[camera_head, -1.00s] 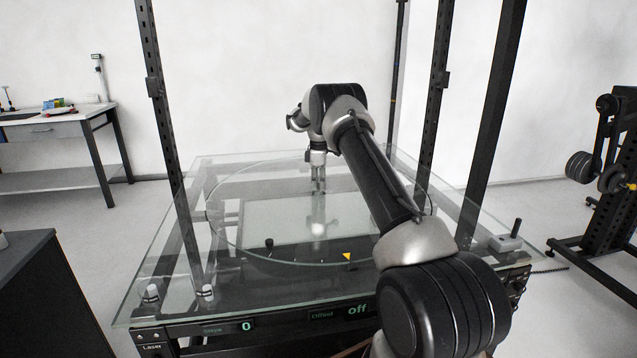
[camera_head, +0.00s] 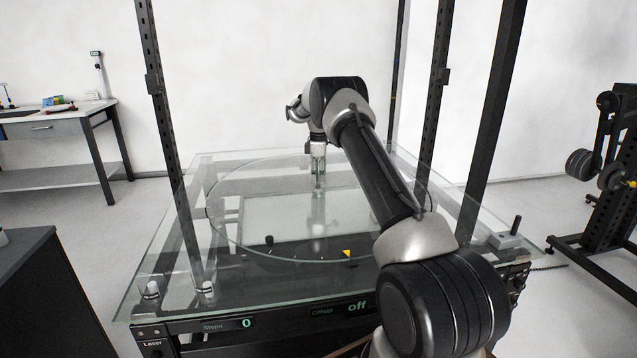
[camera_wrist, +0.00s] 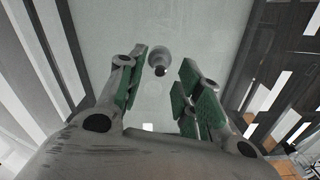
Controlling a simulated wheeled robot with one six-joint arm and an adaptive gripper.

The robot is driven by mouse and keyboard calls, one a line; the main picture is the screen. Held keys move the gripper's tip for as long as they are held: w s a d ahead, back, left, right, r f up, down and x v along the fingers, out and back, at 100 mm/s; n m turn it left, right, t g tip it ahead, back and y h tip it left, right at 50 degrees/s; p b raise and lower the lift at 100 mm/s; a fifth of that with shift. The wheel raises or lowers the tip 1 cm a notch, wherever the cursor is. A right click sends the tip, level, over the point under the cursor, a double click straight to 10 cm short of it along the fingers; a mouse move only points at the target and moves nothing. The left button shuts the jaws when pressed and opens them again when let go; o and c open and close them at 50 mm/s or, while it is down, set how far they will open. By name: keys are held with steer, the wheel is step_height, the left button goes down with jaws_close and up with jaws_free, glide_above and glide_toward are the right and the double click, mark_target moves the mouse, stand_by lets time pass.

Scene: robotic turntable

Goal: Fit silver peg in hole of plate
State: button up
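My gripper (camera_head: 319,181) hangs above the pale square plate (camera_head: 268,216) on the round glass turntable in the head view. In the wrist view my gripper (camera_wrist: 163,88) is open, with green pads apart on both sides. A small silver peg (camera_wrist: 158,55) with a dark end shows just beyond and between the pads, touching neither as far as I can see. Below my gripper in the head view, a pale upright shape blends with reflections, so the peg is hard to make out there. The hole is not visible, and I cannot tell whether the peg sits in it.
The glass turntable (camera_head: 222,226) has a small black knob (camera_head: 269,240) and a yellow marker (camera_head: 346,253) near its front. Dark upright posts (camera_head: 165,130) stand around the glass table. A black-handled block (camera_head: 508,236) stands at its right edge.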

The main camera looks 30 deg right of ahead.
step_height(320, 180, up, 9)
stand_by(0.7)
steer(key=m, duration=0.5)
glide_above(320, 191)
steer(key=shift+g, duration=0.3)
step_height(320, 191, down, 5)
steer(key=shift+w+d+f, duration=0.1)
steer(key=shift+s+a+f+m, duration=0.1)
steer(key=shift+s+a+m, duration=0.1)
steer(key=shift+s, duration=0.35)
steer(key=shift+s+a+m, duration=0.1)
steer(key=shift+s+m, duration=0.1)
steer(key=shift+s, duration=0.35)
steer(key=s+a+r+m+t, duration=0.1)
steer(key=s+a+r, duration=0.3)
steer(key=s, duration=1.2)
steer(key=s+a+r+m+t, duration=0.2)
steer(key=s+r, duration=0.6)
steer(key=s, duration=0.8)
steer(key=s+a+r+m+t, duration=0.2)
steer(key=s+a+r, duration=0.4)
steer(key=s, duration=1)
steer(key=shift+a+r+m, duration=0.15)
steer(key=shift+a+m, duration=0.1)
steer(key=shift+m, duration=0.25)
